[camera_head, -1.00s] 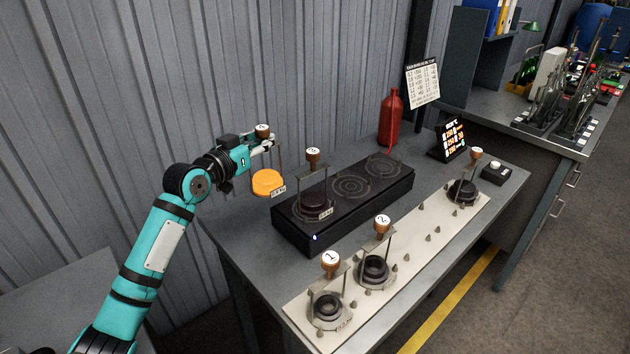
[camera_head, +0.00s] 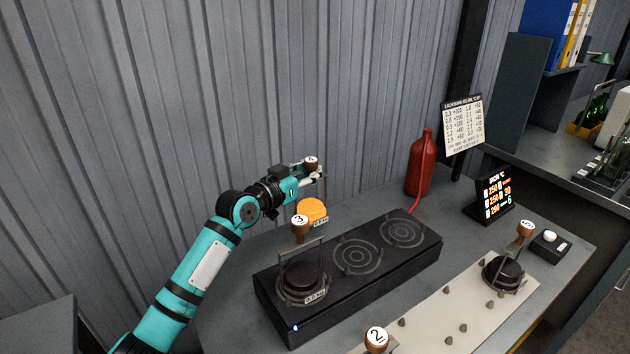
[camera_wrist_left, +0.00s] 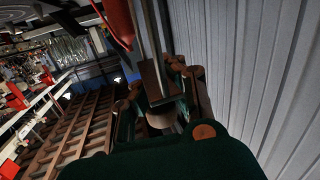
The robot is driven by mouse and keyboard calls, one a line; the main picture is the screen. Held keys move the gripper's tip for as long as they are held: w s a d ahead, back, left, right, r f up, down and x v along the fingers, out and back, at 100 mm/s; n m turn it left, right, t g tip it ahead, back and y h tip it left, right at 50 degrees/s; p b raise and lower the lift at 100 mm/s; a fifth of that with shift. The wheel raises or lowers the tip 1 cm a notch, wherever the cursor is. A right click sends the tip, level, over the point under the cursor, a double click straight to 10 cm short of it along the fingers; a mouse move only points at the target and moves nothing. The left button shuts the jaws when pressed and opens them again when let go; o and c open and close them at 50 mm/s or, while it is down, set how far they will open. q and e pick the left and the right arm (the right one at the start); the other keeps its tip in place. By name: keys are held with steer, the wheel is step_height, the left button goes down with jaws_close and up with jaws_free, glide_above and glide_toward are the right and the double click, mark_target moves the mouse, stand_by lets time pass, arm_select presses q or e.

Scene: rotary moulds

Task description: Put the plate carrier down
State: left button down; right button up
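My left gripper (camera_head: 314,178) is shut on the upright of a plate carrier with a brown knob (camera_head: 311,161) on top. An orange round plate (camera_head: 312,211) with a small label hangs at its lower end, above the back left of the black burner block (camera_head: 385,262) or just behind it; I cannot tell whether it touches anything. In the left wrist view, brown and grey carrier parts (camera_wrist_left: 155,78) show between my dark fingers. Carrier 3 (camera_head: 300,225) holds a dark plate on the block's left ring. My right gripper is out of view.
The block's middle and right rings are empty. A pale strip with pegs (camera_head: 425,318) lies in front, with carrier 2 (camera_head: 376,338) and a carrier with a dark plate (camera_head: 503,272). A red bottle (camera_head: 421,165), a display (camera_head: 489,198) and a button box (camera_head: 550,243) stand behind and right.

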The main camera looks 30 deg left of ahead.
mark_target(312, 204)
arm_select(q)
steer(key=shift+s+f, duration=0.15)
steer(key=shift+f, duration=0.3)
step_height(312, 204, down, 4)
steer(key=shift+f, duration=0.15)
steer(key=shift+a+f, duration=0.1)
steer(key=shift+f, duration=0.3)
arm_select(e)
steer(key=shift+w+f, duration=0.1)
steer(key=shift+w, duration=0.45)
arm_select(q)
steer(key=c, duration=2)
jaws_free()
steer(key=shift+f, duration=0.25)
steer(key=o, duration=0.5)
steer(key=shift+o, duration=0.2)
steer(key=shift+r, duration=0.1)
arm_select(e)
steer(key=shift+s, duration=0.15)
